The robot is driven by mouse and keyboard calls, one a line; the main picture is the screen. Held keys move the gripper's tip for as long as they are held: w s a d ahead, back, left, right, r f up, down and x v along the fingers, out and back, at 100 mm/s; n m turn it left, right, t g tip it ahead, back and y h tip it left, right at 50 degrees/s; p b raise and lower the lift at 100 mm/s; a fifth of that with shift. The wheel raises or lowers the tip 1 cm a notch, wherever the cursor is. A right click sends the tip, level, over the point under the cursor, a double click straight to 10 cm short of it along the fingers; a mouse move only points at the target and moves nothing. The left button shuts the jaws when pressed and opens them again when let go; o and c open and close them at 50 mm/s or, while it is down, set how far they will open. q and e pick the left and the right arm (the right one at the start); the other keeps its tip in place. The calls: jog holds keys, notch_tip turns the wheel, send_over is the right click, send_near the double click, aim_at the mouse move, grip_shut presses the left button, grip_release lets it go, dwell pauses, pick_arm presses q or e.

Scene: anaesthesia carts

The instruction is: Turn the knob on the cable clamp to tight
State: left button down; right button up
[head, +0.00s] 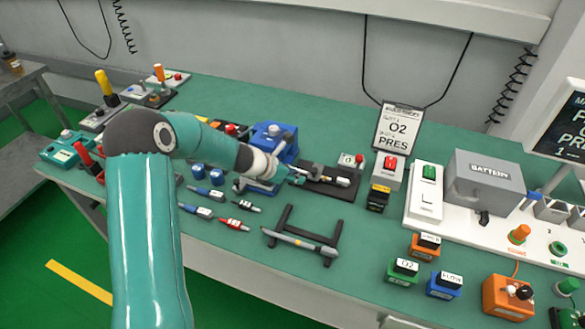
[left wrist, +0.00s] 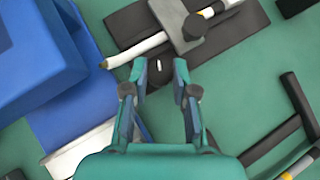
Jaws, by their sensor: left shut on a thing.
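The cable clamp (head: 328,181) has a dark base on the green bench, with a grey block and a pale cable across it. In the left wrist view its base (left wrist: 226,32) and grey block (left wrist: 184,14) show at the top, with a dark round post on the block. My left gripper (head: 292,178) is at the clamp's left end. The knob's lower part is hidden. My right gripper is out of view.
A blue device (head: 272,136) stands close left of my gripper. A black stand (head: 279,221) holding a grey rod is in front. A red button box (head: 389,170) and an O2 PRES sign (head: 399,128) stand to the right. Several small connectors lie left of the stand.

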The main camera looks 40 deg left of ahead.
pick_arm(q)
jog(key=c, duration=0.9)
grip_release()
jog(key=shift+w, duration=0.1)
jog(key=v, duration=1.2)
jog(key=shift+f, duration=0.1)
